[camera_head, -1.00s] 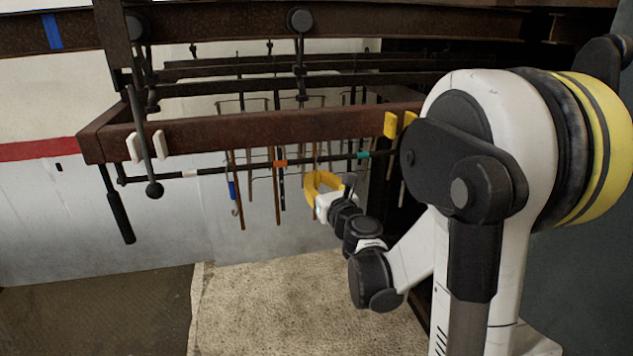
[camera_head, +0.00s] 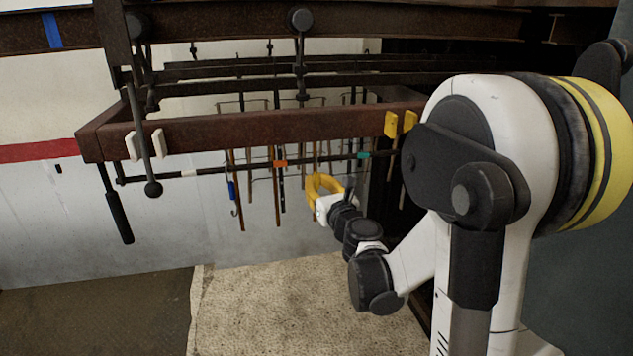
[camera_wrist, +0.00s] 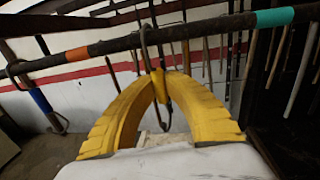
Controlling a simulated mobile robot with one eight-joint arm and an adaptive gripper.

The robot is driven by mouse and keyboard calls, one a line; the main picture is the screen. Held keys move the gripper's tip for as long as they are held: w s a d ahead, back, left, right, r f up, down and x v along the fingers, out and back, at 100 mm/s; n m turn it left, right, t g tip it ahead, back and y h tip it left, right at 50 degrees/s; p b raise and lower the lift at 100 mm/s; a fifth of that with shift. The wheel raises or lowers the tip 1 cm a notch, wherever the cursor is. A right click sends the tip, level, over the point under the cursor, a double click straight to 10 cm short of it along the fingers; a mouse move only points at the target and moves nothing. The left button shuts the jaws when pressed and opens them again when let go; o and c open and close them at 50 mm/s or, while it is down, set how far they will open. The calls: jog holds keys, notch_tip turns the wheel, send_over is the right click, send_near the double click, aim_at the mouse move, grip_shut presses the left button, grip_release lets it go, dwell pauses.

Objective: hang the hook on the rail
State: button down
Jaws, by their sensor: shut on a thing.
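The rail (camera_head: 325,160) is a thin dark bar with white, orange and teal bands below a brown beam; it crosses the top of the wrist view (camera_wrist: 215,27). My gripper (camera_head: 318,182) has yellow fingers just below the rail, between the orange and teal bands. In the wrist view my gripper (camera_wrist: 160,78) has its fingertips together on a thin metal hook (camera_wrist: 144,46). The hook's upper part rises across the rail, and its lower loop shows between the fingers. I cannot tell whether it rests on the rail or only overlaps it.
A blue-handled hook (camera_wrist: 42,101) hangs at the left. The brown beam (camera_head: 250,130) runs above the rail, with yellow clips (camera_head: 391,123) near its right end. Several thin rods hang behind the rail. The floor below is clear.

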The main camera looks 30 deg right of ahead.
jog(key=shift+s+f+b, duration=0.15)
jog(key=shift+f+b, duration=0.2)
dwell(0.3)
jog(key=c, duration=1.4)
grip_release()
jog(key=shift+c, duration=0.2)
jog(key=s+a, duration=0.2)
jog(key=s, duration=0.9)
jog(key=shift+s, duration=0.3)
jog(key=shift+f, duration=0.1)
